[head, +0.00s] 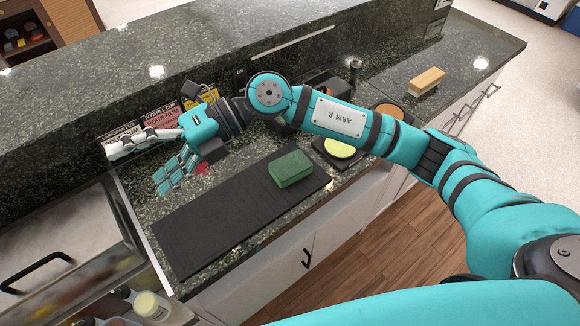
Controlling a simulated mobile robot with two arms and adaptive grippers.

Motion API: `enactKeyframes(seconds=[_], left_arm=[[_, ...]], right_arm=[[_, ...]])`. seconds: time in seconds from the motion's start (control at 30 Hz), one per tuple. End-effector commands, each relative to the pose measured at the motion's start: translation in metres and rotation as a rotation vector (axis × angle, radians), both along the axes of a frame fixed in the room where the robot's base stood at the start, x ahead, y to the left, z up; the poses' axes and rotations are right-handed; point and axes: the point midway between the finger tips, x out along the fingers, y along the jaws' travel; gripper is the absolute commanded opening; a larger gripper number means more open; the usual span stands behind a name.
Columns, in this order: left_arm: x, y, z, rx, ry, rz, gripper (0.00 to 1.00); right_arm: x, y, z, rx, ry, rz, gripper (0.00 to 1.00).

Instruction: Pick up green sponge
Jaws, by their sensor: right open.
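The green sponge (292,169) lies on the right part of a long black mat (215,225) on the dark granite counter. Nothing covers it. My right gripper (138,170) is open and empty, its fingers spread, over the counter beyond the mat's left part. It is well to the left of the sponge and apart from it. My right arm reaches in from the right and passes behind the sponge in the picture. My left gripper is not in view.
Small signs (160,113) stand behind my right gripper by the raised granite ledge (200,60). A yellow-green round piece (340,148) lies right of the sponge. A wooden block (426,82) sits farther right. Bottles (150,305) stand at lower left. The mat's left part is clear.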

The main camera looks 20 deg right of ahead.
Motion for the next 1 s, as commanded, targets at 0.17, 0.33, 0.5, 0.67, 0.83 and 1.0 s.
enactKeyframes(seconds=[0.17, 0.33, 0.5, 0.67, 0.83, 1.0], left_arm=[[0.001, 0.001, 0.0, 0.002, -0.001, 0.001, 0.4], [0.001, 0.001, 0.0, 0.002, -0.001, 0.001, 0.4], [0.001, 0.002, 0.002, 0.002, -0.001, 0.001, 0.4], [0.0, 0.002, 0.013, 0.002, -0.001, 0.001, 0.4], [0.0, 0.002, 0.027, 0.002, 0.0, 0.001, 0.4], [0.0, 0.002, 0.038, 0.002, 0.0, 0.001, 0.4]], right_arm=[[0.061, -0.11, -0.07, -0.733, -0.194, 0.059, 1.0], [0.105, -0.215, -0.064, -1.188, -0.215, -0.033, 1.0], [0.116, -0.253, -0.056, -1.339, -0.2, -0.08, 1.0], [0.115, -0.255, -0.08, -1.346, -0.196, -0.076, 1.0], [0.114, -0.254, -0.117, -1.344, -0.196, -0.075, 1.0], [0.114, -0.254, -0.151, -1.342, -0.199, -0.074, 1.0]])
